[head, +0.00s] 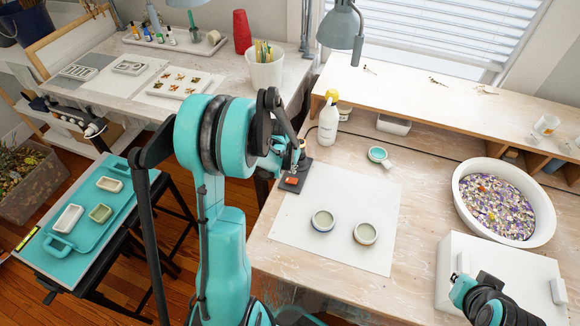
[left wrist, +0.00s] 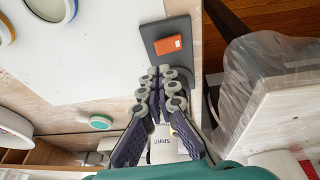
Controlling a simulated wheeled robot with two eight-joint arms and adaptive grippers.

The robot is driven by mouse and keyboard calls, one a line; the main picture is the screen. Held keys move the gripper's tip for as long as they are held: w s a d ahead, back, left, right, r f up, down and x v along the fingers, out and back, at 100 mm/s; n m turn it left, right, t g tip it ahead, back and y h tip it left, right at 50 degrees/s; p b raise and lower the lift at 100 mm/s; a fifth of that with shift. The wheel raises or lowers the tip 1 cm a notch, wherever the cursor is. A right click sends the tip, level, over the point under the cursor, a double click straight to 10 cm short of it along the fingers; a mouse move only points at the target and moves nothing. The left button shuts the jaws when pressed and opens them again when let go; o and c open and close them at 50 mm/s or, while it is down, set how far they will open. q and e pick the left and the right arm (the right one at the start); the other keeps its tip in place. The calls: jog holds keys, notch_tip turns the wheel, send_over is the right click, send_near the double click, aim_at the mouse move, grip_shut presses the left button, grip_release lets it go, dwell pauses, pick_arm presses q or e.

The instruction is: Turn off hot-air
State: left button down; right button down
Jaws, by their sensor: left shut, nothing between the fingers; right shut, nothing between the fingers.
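A flat dark grey plate (head: 304,162) lies at the left edge of the right-hand table, with a small orange-red block-like piece (head: 292,180) on it, possibly a switch. The plate (left wrist: 184,28) and the orange piece (left wrist: 168,45) also show in the left wrist view. My left gripper (head: 297,168) is shut and empty, with its fingertips (left wrist: 165,72) just beside the orange piece; I cannot tell whether they touch the plate. I cannot make out a hot-air tool; my left arm hides part of this area. My right gripper (head: 459,283) is shut and empty at the lower right.
A white sheet (head: 300,222) with two round moulds (head: 323,220) (head: 366,233) lies beside the plate. A white bottle (head: 328,122) stands behind it. A white bowl of coloured chips (head: 546,218) and a white box (head: 445,255) are at right.

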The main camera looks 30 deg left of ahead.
aim_at(296, 183)
pick_arm(q)
jog(key=x, duration=0.2)
jog(key=b+x, duration=0.1)
jog(key=x, duration=0.1)
jog(key=b+x, duration=0.1)
jog(key=x, duration=0.1)
jog(key=shift+s+d+f, duration=0.25)
jog(key=shift+s+f, duration=0.05)
jog(key=shift+d+f, duration=0.15)
jog(key=shift+f, duration=0.4)
jog(key=shift+w+d+f+y+b, duration=0.1)
jog(key=shift+d+f+y+b, duration=0.3)
jog(key=shift+f+y+b, duration=0.5)
jog(key=shift+r, duration=0.35)
jog(key=shift+a, duration=0.2)
jog(key=shift+r, duration=0.1)
